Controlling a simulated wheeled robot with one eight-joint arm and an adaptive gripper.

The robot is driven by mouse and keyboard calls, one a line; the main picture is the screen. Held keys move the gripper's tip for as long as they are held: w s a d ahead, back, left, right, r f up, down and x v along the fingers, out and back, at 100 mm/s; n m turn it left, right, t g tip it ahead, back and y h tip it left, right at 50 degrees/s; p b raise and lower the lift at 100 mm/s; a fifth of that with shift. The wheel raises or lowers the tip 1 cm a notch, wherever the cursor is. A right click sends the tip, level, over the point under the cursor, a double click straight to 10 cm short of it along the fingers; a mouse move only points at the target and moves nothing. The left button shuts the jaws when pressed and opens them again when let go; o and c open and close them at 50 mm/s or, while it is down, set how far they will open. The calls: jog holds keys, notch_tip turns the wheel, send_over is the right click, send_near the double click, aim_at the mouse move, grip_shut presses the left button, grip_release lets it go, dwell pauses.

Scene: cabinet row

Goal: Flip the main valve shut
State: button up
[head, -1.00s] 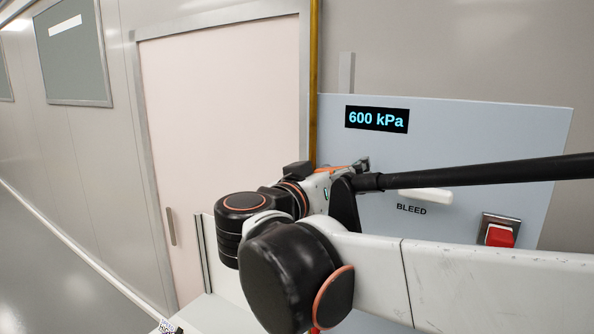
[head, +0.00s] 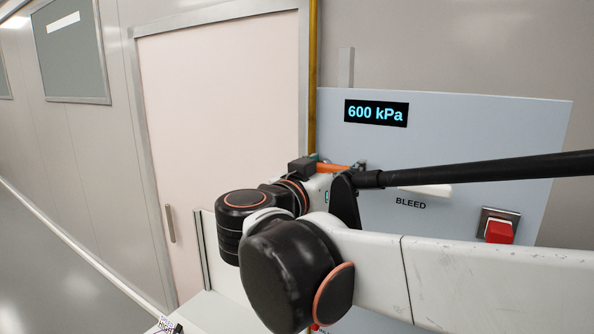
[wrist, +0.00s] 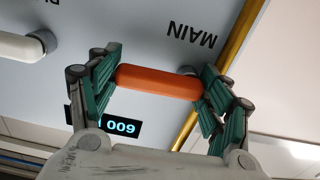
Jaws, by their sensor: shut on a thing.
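The main valve's orange handle (wrist: 158,83) lies lengthwise between my gripper's two green-padded fingers in the wrist view, with the upside-down label MAIN (wrist: 192,33) beside it. My gripper (wrist: 160,90) is shut on the handle, a finger at each end. In the head view the handle (head: 333,167) shows as a small orange bar near the panel's left edge. My arm hides most of the gripper there. The panel's display (head: 376,113) reads 600 kPa.
The grey panel (head: 490,130) also carries a white BLEED handle (head: 430,190), partly behind a black bar of mine, and a red switch (head: 499,232) at right. A yellow pipe (head: 313,80) runs vertically beside the panel. A pale door (head: 220,110) stands left.

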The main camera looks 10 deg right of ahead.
jog(key=shift+m, duration=0.3)
jog(key=o, duration=1.5)
jog(key=shift+f, duration=0.1)
jog(key=v, duration=1.2)
